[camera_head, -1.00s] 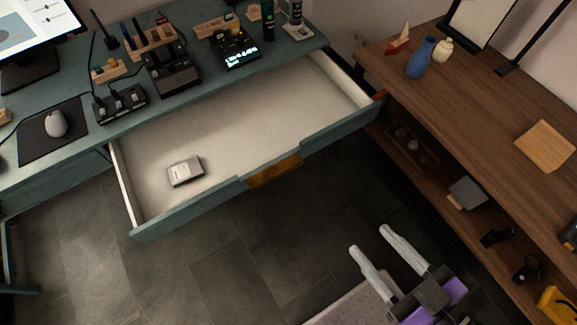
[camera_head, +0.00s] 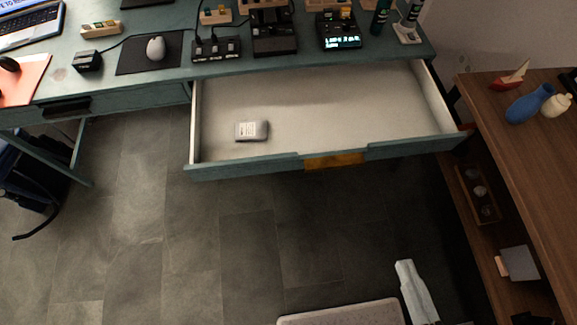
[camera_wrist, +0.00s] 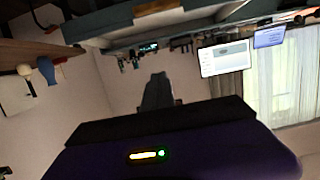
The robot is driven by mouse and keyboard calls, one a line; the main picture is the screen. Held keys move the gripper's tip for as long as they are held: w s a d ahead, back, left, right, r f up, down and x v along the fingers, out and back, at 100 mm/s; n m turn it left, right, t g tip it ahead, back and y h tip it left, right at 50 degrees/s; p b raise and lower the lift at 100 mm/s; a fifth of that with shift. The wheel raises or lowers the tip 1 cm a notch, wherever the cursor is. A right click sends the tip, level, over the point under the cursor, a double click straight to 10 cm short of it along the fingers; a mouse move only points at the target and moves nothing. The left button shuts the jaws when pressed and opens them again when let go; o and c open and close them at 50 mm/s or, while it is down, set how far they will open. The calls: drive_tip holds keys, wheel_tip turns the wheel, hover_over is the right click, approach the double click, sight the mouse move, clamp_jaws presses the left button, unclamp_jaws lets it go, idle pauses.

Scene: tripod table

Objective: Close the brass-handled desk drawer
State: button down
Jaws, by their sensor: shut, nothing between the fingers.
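The teal desk drawer (camera_head: 230,169) is pulled far out, its pale inside showing. Its brass handle (camera_head: 334,160) sits at the middle of the front panel. A small grey box (camera_head: 251,131) lies in the drawer's left half. My gripper (camera_head: 405,265) is shut and empty, its pale fingers together, low over the floor in front of the drawer and right of the handle. It does not touch the drawer. In the wrist view my shut fingers (camera_wrist: 158,80) are dark, and the drawer's front with the brass handle (camera_wrist: 158,6) shows at the top edge.
The teal desk (camera_head: 290,66) holds a mouse (camera_head: 156,47), a black pad, a laptop and several small devices. A wooden shelf unit (camera_head: 520,170) stands right, close to the drawer's right corner. A black chair (camera_head: 30,180) is at left.

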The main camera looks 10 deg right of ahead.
drive_tip(key=w+a+f+m+t+y+b, duration=0.1)
drive_tip(key=w+a+f+m+y+b, duration=0.15)
drive_tip(key=w+a+f, duration=0.35)
drive_tip(key=w+a+f+m+t+y+b, duration=0.1)
drive_tip(key=w+a+f+m+t, duration=0.2)
drive_tip(key=a, duration=0.5)
drive_tip(key=w+a+f+m+y+b, duration=0.1)
drive_tip(key=w+a+f+m+y, duration=0.2)
drive_tip(key=w+a, duration=0.35)
drive_tip(key=m+g+h, duration=0.1)
drive_tip(key=m+h, duration=0.6)
drive_tip(key=m, duration=0.3)
approach(268, 167)
drive_tip(key=shift+y, duration=0.25)
drive_tip(key=w, duration=0.6)
drive_tip(key=shift+w+d+r, duration=0.1)
drive_tip(key=shift+w+r, duration=0.1)
drive_tip(key=shift+w, duration=0.2)
